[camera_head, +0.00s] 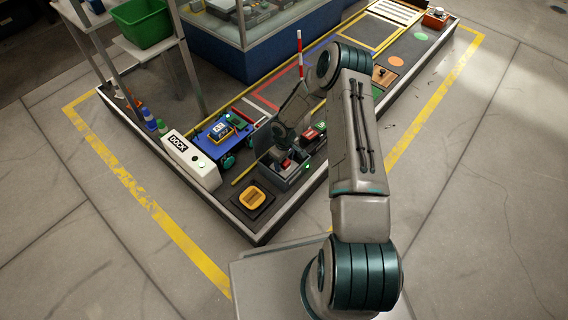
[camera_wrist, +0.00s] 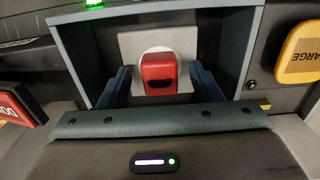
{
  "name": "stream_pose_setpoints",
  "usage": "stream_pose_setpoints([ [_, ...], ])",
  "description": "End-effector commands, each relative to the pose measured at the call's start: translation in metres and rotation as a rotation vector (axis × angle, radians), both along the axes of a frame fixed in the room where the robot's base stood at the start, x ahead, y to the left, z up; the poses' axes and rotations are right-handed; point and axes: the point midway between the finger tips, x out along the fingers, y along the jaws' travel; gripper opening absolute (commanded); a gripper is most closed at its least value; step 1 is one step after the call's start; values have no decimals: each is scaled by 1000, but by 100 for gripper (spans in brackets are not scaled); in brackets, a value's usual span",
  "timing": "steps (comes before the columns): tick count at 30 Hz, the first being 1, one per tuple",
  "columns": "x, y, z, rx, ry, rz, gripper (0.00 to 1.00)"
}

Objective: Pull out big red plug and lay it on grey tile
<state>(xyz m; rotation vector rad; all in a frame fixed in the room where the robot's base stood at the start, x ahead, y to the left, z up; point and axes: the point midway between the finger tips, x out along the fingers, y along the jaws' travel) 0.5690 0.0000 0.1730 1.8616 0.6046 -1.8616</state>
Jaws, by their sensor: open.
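The big red plug (camera_wrist: 159,73) shows in the wrist view, on a white round patch of a light grey square plate (camera_wrist: 131,46). A blue-grey housing (camera_wrist: 246,40) surrounds it. My gripper (camera_wrist: 162,82) is open, with one blue finger on each side of the plug and a visible gap to each. I cannot tell how deep the plug sits. In the head view the plug (camera_head: 286,163) is a small red spot in the dark housing (camera_head: 290,181), close below my wrist. I cannot make out which surface is the grey tile.
A green light (camera_head: 307,166) glows beside the housing. An orange charge pad (camera_head: 252,198) lies in front, left of it. A white dock box (camera_head: 191,160) and a blue cart (camera_head: 219,131) stand to the left. Another red item (camera_head: 311,132) lies just behind. A red-and-white pole (camera_head: 300,55) stands farther back.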

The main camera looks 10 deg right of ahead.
Motion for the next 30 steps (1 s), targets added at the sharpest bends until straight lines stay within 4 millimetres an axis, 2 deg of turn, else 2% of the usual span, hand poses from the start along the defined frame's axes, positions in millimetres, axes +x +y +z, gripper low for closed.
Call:
stream_pose_setpoints([
  [29,0,0,0,0,0,1,58],
  [30,0,0,0,0,0,1,50],
])
